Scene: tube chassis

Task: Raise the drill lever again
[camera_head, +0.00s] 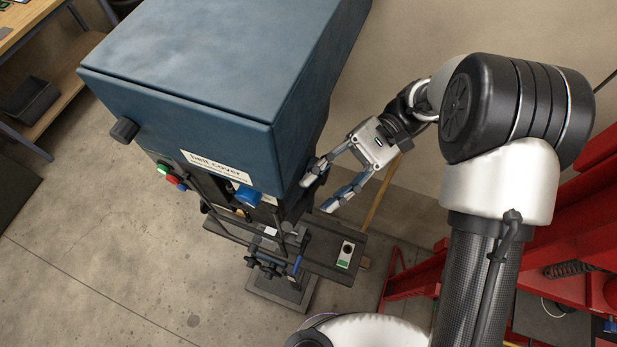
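The drill press stands in the middle of the head view, with a large blue belt cover (205,65) on top. Below the cover, thin dark bars (304,243) show near the drill's table; I cannot tell for certain which is the lever or how far it is raised. A blue knob-like part (249,196) sits under the cover's front edge. My gripper (317,195) is to the right of the drill head, beside the cover's lower right corner. Its two fingers are spread with a gap between them, and I see nothing held. Whether a fingertip touches the drill is unclear.
A black knob (125,130) sticks out from the cover's left side. Green and red buttons (162,169) sit below it. A red frame (550,225) stands at the right, and a wooden bench (60,85) at the upper left. The concrete floor (120,260) at left is clear.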

